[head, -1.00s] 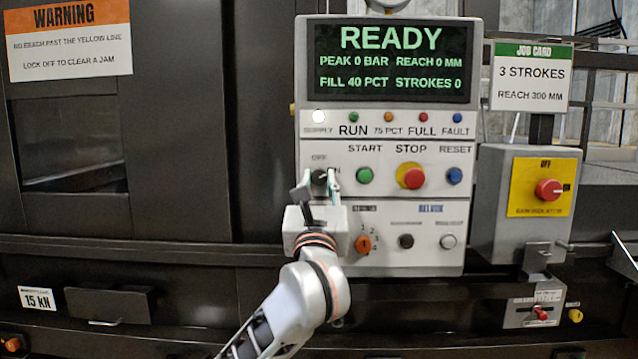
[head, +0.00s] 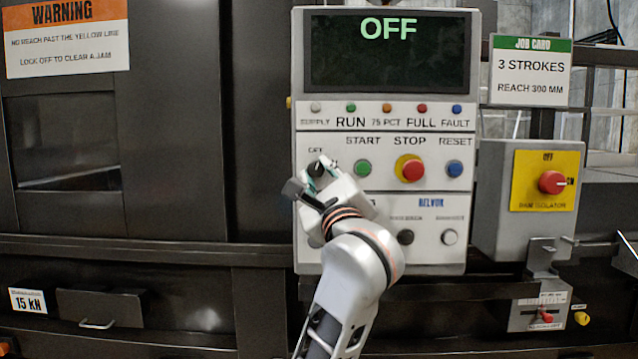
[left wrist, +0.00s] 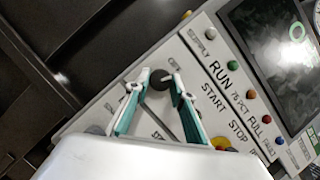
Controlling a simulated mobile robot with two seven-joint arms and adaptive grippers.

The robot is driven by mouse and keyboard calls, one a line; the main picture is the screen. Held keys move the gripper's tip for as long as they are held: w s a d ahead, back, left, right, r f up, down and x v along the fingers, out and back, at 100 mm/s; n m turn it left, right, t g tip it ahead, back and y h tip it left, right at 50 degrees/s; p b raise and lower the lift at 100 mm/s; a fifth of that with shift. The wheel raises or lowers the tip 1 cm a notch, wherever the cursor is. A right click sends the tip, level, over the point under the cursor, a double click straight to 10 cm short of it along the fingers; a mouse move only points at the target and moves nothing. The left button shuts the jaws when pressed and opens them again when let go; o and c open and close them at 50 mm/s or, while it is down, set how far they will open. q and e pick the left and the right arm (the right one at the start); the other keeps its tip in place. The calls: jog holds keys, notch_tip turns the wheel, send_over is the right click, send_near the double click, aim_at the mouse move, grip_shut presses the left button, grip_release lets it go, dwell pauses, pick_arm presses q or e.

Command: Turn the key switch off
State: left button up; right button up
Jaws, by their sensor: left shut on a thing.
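The key switch (head: 316,169) is a small black knob at the left of the control panel, under the supply lamp. Its OFF label shows just above it. My left gripper (head: 318,178) is at the knob, tilted toward the upper left, with its fingers shut on it. In the left wrist view the dark knob (left wrist: 159,79) sits between the two teal-lined fingertips. The screen (head: 388,52) reads OFF, and the supply lamp (head: 315,108) is grey. My right gripper is not in view.
Close by are the green start button (head: 362,168), the red stop button (head: 411,169) on a yellow base and the blue reset button (head: 454,169). A grey isolator box (head: 490,215) with a red knob stands to the right. My arm hides the lower-left panel selector.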

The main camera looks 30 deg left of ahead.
pick_arm(q)
jog(key=n+g+b, duration=0.1)
jog(key=n+g, duration=0.1)
jog(key=n, duration=0.3)
jog(key=shift+d, duration=0.1)
jog(key=shift+r+b, duration=0.1)
jog(key=shift+b, duration=0.2)
jog(key=o, duration=1.1)
jog(key=r, duration=0.9)
jog(key=shift+d+r, duration=0.25)
jog(key=shift+r, duration=0.1)
jog(key=shift+a+r, duration=0.2)
jog(key=shift+a, duration=0.1)
jog(key=shift+d, duration=0.1)
